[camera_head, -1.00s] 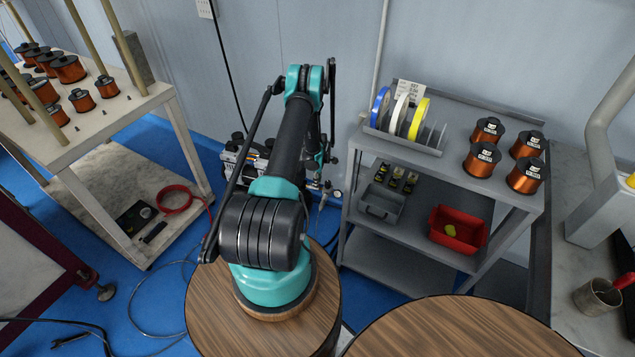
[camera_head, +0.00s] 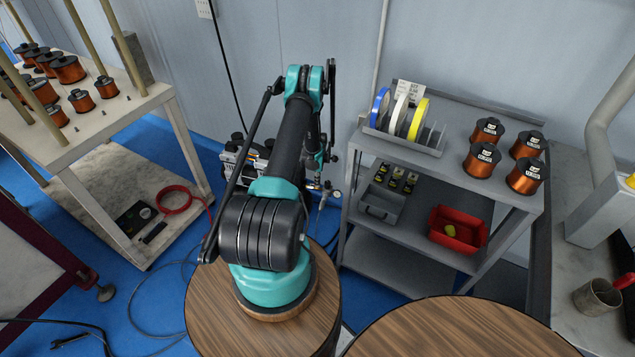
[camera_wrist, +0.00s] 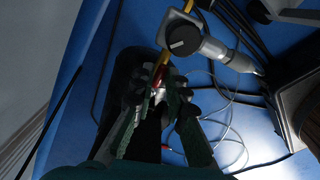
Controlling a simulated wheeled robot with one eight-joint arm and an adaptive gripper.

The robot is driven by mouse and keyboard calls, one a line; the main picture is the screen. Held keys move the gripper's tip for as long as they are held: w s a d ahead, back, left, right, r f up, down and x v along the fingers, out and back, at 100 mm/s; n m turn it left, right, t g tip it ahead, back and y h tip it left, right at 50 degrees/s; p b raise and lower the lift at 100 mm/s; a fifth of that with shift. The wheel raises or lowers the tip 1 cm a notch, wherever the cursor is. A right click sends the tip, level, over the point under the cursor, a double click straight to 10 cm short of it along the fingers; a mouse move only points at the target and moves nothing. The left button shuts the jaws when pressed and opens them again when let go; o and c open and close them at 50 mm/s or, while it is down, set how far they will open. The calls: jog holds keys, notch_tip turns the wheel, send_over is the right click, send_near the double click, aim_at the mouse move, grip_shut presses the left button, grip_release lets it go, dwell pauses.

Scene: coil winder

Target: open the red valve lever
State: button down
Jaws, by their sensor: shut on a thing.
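My gripper (camera_wrist: 158,95) shows in the wrist view with its dark green and black fingers closed together near the middle. A small red part, the valve lever (camera_wrist: 157,92), shows between the fingertips; most of it is hidden by them. A yellow piece (camera_wrist: 162,62) lies just beyond the tips. A round dark-faced knob or gauge (camera_wrist: 184,41) on a grey metal fitting is close above and to the right. In the head view my arm hides the gripper and the lever; a small gauge (camera_head: 336,194) shows just right of the arm.
A grey shelf cart (camera_head: 390,155) with tape rolls, copper coils and a red bin (camera_head: 458,230) stands right of my arm. A white table (camera_head: 90,115) with coils is at left. Black hoses and thin cables (camera_wrist: 222,95) run near my gripper over the blue floor.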

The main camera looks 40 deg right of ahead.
jog(key=shift+r, duration=0.1)
jog(key=c, duration=1.5)
grip_release()
jog(key=shift+c, duration=0.2)
notch_tip(320, 180, up, 12)
